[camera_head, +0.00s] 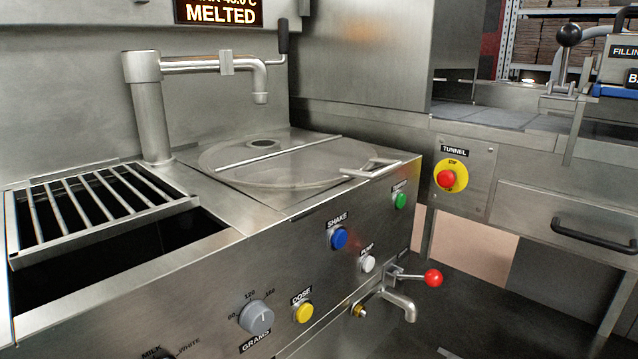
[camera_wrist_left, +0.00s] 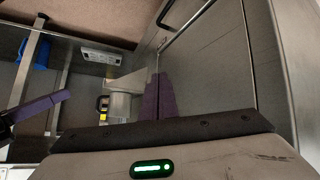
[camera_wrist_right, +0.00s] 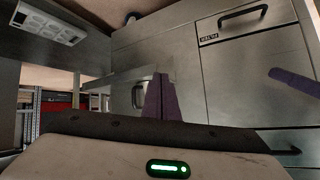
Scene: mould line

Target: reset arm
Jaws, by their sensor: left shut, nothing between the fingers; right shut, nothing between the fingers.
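Neither gripper shows in the head view. In the left wrist view my left gripper (camera_wrist_left: 158,84) has its purple fingers together, with nothing between them. In the right wrist view my right gripper (camera_wrist_right: 160,84) likewise has its purple fingers together and empty. Both grippers are clear of the cabinet fronts behind them, as far as these views show. A further purple piece shows at the left of the left wrist view and at the right of the right wrist view; I cannot tell what it belongs to.
In the head view a steel machine has a round lid (camera_head: 290,165), a spout (camera_head: 261,90), a grate (camera_head: 95,205), a blue button (camera_head: 339,238) and a red-knobbed tap (camera_head: 432,278). A yellow-ringed red stop button (camera_head: 447,178) and a drawer (camera_head: 560,215) are at the right.

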